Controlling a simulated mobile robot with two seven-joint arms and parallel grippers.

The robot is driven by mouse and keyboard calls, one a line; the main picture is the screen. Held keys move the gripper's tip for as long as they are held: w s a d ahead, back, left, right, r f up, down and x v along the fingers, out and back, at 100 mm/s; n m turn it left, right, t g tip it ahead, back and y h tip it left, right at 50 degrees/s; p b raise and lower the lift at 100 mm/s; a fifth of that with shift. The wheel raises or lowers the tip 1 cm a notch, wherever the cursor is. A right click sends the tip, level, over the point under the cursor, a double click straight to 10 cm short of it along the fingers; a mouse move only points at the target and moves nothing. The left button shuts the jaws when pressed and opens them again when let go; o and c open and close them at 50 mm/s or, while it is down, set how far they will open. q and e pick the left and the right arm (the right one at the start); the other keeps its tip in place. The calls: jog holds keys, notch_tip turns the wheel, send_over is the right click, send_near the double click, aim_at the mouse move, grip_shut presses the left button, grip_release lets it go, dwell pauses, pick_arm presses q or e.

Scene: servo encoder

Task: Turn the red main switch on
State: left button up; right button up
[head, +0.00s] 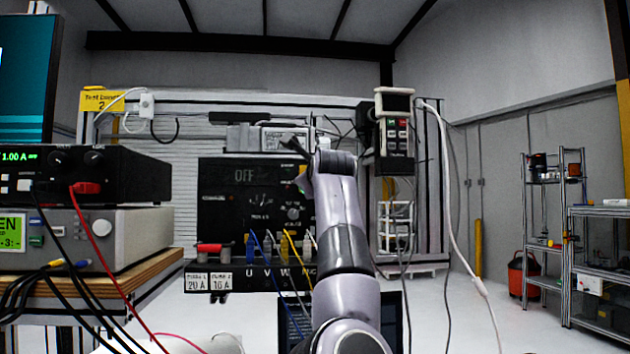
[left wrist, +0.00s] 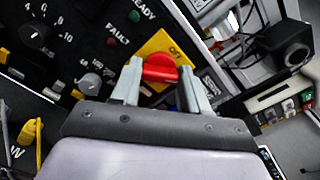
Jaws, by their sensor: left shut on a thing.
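My left gripper (left wrist: 160,74) is shut on the switch handle, one finger at each end. In the head view my left arm rises from the bottom centre, and its gripper (head: 298,158) is at the upper right of the black control panel (head: 222,215). The arm and gripper hide most of the switch there. My right gripper is in neither view.
Plugged cables (head: 285,245) hang below the panel. A pendant (head: 395,125) with buttons hangs to its right. Stacked instruments (head: 110,235) with red and black leads stand on a bench at the left. READY and FAULT lamps (left wrist: 112,42) lie beside the switch.

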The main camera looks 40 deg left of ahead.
pick_arm(q)
jog(key=m+b, duration=0.1)
jog(key=m, duration=0.6)
jog(key=shift+f+b, duration=0.15)
jog(key=shift+b, duration=0.15)
jog(key=shift+m, duration=0.3)
jog(key=o, duration=1.1)
jog(key=shift+c, duration=0.2)
